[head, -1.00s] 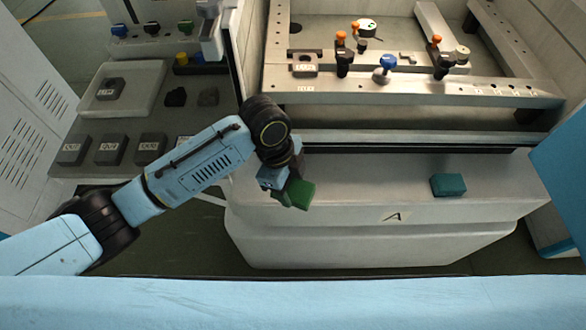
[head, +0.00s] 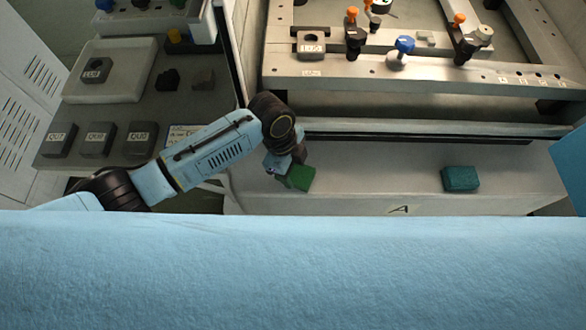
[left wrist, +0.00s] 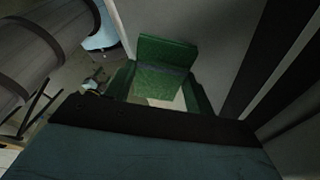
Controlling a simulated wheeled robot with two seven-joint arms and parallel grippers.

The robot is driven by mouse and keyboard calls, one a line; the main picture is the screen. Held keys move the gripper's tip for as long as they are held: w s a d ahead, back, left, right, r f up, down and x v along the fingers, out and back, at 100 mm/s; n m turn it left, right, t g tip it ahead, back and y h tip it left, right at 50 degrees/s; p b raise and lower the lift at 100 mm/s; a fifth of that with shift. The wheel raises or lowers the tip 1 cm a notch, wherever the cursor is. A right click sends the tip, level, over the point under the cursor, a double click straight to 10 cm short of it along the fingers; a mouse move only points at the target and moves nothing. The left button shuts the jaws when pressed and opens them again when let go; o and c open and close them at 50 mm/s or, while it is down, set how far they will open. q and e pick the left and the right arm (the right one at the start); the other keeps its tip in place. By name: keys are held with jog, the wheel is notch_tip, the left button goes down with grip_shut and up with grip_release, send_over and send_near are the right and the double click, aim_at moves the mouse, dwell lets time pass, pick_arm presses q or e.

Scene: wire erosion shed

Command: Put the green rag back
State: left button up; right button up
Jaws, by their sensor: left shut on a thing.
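The green rag (head: 300,178) is in my left gripper (head: 286,168), over the left part of the pale ledge (head: 375,180) at the machine's front. In the left wrist view the rag (left wrist: 165,65) is a green folded piece between the fingers (left wrist: 160,92), which are shut on it. I cannot tell whether the rag touches the ledge. A teal block-like piece (head: 461,179) lies on the ledge further right, apart from the gripper. My right gripper is not in view.
Behind the ledge is the machine's metal frame (head: 400,82) with orange, black and blue knobs (head: 404,45). At left, a grey bench (head: 110,170) holds several dark labelled blocks and a white tray (head: 125,85). The ledge between rag and teal piece is clear.

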pick_arm(q)
jog(key=shift+f, duration=0.5)
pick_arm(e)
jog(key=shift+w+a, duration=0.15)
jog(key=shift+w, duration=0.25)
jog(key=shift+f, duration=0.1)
pick_arm(q)
jog(key=shift+f, duration=0.15)
jog(key=o, duration=0.9)
jog(key=shift+o, duration=0.2)
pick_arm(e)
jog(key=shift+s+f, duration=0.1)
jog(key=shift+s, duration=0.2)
pick_arm(q)
jog(key=shift+r, duration=0.4)
jog(key=p+v, duration=0.1)
jog(key=v, duration=0.6)
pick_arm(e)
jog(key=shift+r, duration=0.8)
